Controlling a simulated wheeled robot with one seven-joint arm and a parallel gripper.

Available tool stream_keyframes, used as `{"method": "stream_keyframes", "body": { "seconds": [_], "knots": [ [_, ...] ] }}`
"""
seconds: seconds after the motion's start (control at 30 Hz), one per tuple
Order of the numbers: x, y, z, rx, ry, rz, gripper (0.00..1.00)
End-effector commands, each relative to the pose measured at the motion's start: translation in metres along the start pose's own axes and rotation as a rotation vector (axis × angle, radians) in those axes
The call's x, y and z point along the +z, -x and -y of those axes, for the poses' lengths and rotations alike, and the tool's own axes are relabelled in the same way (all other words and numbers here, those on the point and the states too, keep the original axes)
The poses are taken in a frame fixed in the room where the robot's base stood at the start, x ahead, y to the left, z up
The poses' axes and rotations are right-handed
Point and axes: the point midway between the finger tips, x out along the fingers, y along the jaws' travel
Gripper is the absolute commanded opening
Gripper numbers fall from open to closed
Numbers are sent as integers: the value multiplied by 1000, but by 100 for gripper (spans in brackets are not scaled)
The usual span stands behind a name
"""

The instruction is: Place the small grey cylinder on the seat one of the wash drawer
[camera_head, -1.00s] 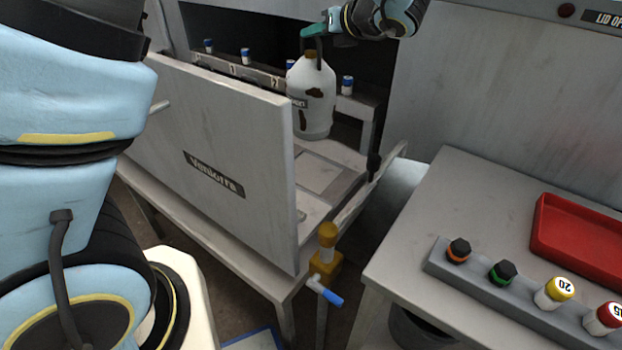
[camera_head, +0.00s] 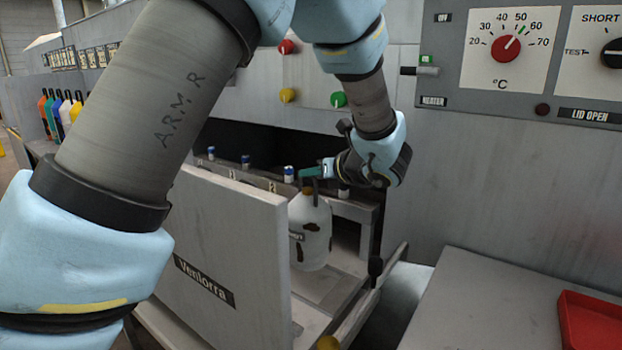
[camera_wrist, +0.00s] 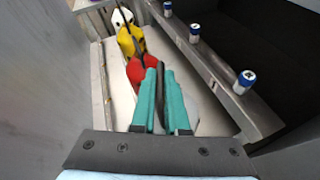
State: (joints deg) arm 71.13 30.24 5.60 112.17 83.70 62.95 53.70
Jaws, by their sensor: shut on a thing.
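My gripper (camera_head: 308,173) has teal fingers, also in the wrist view (camera_wrist: 158,95). It is shut on the dark top handle of a white-grey jug (camera_head: 318,240) with brown patches. The jug hangs upright low inside the right end of the wash drawer (camera_head: 230,225), behind its tall front panel; whether it touches the floor I cannot tell. The wrist view does not clearly show this jug. Numbers mark the seats on the rail behind. Small white cylinders with blue tops (camera_wrist: 245,82) stand along that rail. I cannot single out a small grey cylinder.
In the wrist view, a red jug (camera_wrist: 142,73), a yellow jug (camera_wrist: 130,40) and a white jug (camera_wrist: 122,17) stand in line ahead. The drawer front is a tall wall beside my gripper. A red tray (camera_head: 590,325) lies on the right counter. Coloured bottles (camera_head: 60,110) stand far left.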

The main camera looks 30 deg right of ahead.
Motion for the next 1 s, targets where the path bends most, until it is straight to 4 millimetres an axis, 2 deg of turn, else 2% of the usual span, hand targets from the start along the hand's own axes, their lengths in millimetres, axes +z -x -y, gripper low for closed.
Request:
{"method": "stream_keyframes", "body": {
  "seconds": [0.13, 0.43, 0.67, 0.9, 0.93, 1.0],
  "knots": [
    [-18, -8, 4, 2, -1, 3, 0],
    [-34, -15, 8, 2, 2, 4, 0],
    [-59, -25, 13, 2, 0, 4, 0],
    [-61, -26, 14, 1, 3, 5, 0],
    [-64, -26, 14, 1, 0, 0, 16],
    [-64, -26, 14, 1, 0, 0, 23]
  ]
}}
